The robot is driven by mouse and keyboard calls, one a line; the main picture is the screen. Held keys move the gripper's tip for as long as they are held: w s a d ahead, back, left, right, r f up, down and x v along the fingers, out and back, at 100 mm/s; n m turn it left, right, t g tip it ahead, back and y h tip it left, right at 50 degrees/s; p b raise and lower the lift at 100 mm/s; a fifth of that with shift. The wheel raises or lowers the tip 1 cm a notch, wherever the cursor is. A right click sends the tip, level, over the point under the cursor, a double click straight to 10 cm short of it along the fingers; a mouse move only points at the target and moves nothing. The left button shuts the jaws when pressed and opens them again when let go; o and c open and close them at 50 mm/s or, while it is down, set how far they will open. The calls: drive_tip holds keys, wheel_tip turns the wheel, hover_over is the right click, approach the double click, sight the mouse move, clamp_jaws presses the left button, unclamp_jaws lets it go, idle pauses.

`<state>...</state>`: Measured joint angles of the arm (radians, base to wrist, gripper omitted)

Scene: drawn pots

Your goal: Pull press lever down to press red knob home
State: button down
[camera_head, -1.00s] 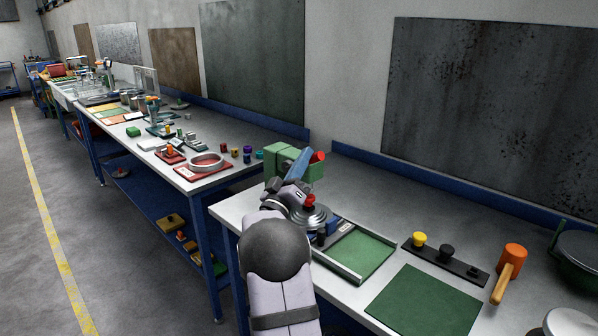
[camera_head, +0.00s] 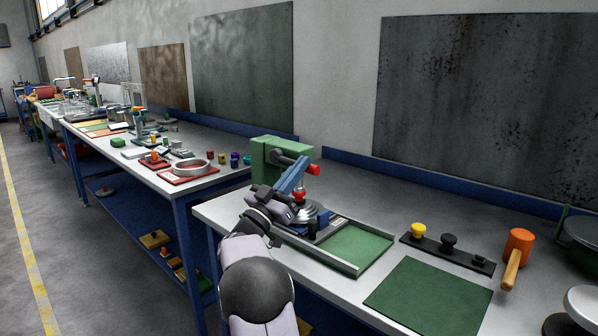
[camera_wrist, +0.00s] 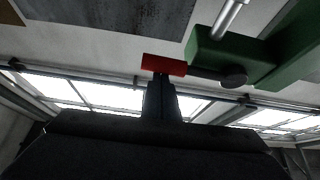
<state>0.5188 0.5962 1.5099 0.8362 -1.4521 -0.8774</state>
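In the head view the green press (camera_head: 268,150) stands at the back left of the near bench. Its red lever bar (camera_head: 314,169) sticks out to the right. The red knob (camera_head: 299,194) sits over a silver domed lid (camera_head: 306,212) below the lever. My gripper (camera_head: 300,168) reaches up from the left, its blue-grey fingers crossing in front of the bar. In the wrist view the red bar (camera_wrist: 163,64) lies at the fingertips (camera_wrist: 160,80), beside the green press body (camera_wrist: 225,55). Whether the fingers grip the bar or only touch it is unclear. The gap between knob and lid is too small to judge.
A green-floored tray (camera_head: 352,247) lies right of the press. A green mat (camera_head: 428,298), a black rack with knobs (camera_head: 448,248) and an orange mallet (camera_head: 516,255) lie further right. Another bench (camera_head: 140,165) with parts runs off to the left.

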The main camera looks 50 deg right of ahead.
drive_tip(key=shift+d+f, duration=0.1)
drive_tip(key=shift+f, duration=0.4)
drive_tip(key=shift+r, duration=0.1)
wheel_tip(320, 180, up, 5)
drive_tip(key=p, duration=0.3)
drive_tip(key=b+v, duration=0.3)
drive_tip(key=v, duration=0.8)
drive_tip(key=shift+w+r, duration=0.1)
